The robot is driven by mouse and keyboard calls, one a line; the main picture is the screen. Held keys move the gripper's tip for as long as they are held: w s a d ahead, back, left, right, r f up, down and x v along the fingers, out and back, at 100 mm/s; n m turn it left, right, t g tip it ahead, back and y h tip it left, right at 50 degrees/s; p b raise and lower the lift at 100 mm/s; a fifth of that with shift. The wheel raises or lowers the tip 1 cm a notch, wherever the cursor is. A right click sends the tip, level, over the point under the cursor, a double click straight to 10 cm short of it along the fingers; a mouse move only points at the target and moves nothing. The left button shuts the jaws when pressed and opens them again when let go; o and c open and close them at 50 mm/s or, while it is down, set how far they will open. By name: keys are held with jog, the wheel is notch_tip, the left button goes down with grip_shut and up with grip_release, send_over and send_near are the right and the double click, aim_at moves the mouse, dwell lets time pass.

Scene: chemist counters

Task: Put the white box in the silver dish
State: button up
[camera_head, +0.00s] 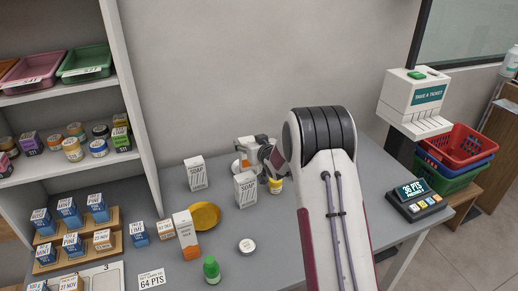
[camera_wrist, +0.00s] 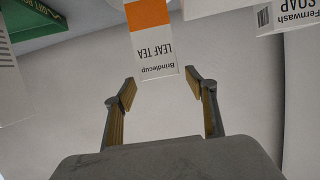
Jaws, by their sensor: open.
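Two white boxes marked SOAP stand upright on the grey counter in the head view, a rear one (camera_head: 195,173) and a front one (camera_head: 246,190). A white SOAP box (camera_wrist: 296,14) also shows upside down at the wrist view's top right edge. Which one is meant, I cannot tell. A yellow-gold round dish (camera_head: 206,217) lies in front of the boxes. No silver dish shows clearly; my arm hides part of the counter. My gripper (camera_wrist: 162,88) is open, its fingers apart and nothing held between them. A white and orange leaf tea box (camera_wrist: 151,35) appears beyond the fingertips.
A white and orange carton (camera_head: 186,236), a green-capped bottle (camera_head: 211,269) and a round white tin (camera_head: 246,246) stand nearby. Blue boxes (camera_head: 70,214) sit on a stepped rack at left. A till (camera_head: 418,199) and ticket dispenser (camera_head: 414,102) stand right.

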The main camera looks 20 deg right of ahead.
jog(key=v, duration=1)
jog(key=shift+s, duration=0.25)
jog(key=shift+r, duration=0.1)
dwell(0.6)
jog(key=s+a+r+g+h, duration=0.1)
jog(key=s+a+r+g, duration=0.15)
jog(key=s+r, duration=0.55)
jog(key=s+a+r+g+h, duration=0.1)
jog(key=s+a+r+g, duration=0.2)
jog(key=s, duration=0.8)
jog(key=s+a+g+y, duration=0.1)
jog(key=s+a, duration=0.2)
jog(key=s, duration=1)
jog(key=s+a+g+y, duration=0.1)
jog(key=s+a, duration=0.3)
jog(key=s, duration=1)
jog(key=shift+a+f+g, duration=0.15)
jog(key=shift+a+g, duration=0.1)
jog(key=shift+g, duration=0.2)
